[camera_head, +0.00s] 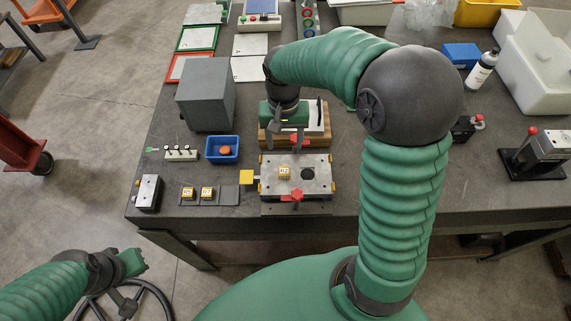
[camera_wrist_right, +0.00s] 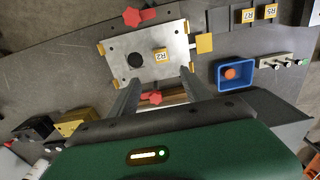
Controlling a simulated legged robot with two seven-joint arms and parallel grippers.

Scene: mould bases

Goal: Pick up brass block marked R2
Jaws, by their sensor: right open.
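The brass block marked R2 (camera_head: 284,173) sits on a metal mould plate (camera_head: 316,183), beside a dark round hole. It also shows in the right wrist view (camera_wrist_right: 161,55), label up, on the same plate (camera_wrist_right: 181,42). My right gripper (camera_head: 285,146) is open and empty, above and behind the plate in the head view. In the wrist view its two fingers (camera_wrist_right: 158,78) point toward the plate, spread apart, with the R2 block beyond their tips. My left gripper (camera_head: 138,262) is at the lower left, off the table; its jaws are too unclear to judge.
Red clamps (camera_head: 296,195) stand at the plate's front and back edges. Two other marked brass blocks (camera_head: 207,193) sit left of it in dark pockets. A yellow square (camera_head: 246,177), a blue tray (camera_head: 236,144) with an orange piece and a grey box (camera_head: 206,95) are nearby.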

